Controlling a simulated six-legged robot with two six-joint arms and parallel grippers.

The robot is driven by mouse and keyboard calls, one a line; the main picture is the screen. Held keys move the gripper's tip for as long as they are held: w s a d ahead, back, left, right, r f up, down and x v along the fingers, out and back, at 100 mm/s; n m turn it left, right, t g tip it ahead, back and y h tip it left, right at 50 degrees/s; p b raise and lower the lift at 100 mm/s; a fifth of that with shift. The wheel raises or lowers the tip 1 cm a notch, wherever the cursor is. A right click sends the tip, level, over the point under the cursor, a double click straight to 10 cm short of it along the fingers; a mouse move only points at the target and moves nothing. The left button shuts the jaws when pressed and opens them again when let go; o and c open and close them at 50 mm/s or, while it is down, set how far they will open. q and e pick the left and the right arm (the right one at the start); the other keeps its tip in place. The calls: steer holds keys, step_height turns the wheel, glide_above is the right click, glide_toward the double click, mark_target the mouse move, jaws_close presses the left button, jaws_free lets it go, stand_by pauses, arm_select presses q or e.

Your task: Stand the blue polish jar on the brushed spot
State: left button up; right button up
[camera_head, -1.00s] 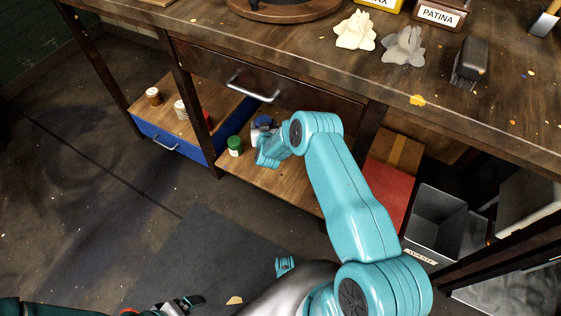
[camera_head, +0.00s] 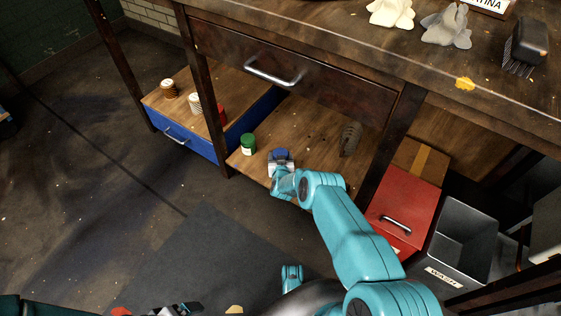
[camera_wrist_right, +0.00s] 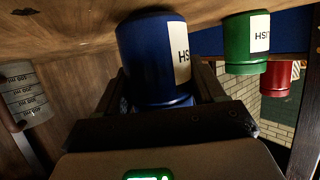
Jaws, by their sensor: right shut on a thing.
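The blue polish jar (camera_head: 280,155) is at the front of the wooden lower shelf (camera_head: 243,169). My right gripper (camera_head: 281,168) is shut on it, reaching in from the front. In the right wrist view the blue jar (camera_wrist_right: 155,60) sits between the two dark fingers, its pale label partly showing. It looks upright and close to the shelf board; I cannot tell if it touches. Dark specks (camera_head: 315,136) mark the shelf behind it; I cannot tell whether they are the brushed spot. My left gripper (camera_head: 182,308) shows only in part at the bottom edge.
A green jar (camera_head: 248,144) stands left of the blue one, with a red jar (camera_head: 222,114) beyond. The drawer handle (camera_head: 270,75) sticks out above. A red box (camera_head: 402,205) and grey bin (camera_head: 466,235) stand right.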

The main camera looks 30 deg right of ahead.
steer(key=shift+f, duration=0.1)
steer(key=shift+f, duration=0.1)
steer(key=shift+w+f, duration=0.1)
steer(key=shift+f, duration=0.05)
steer(key=o, duration=1.4)
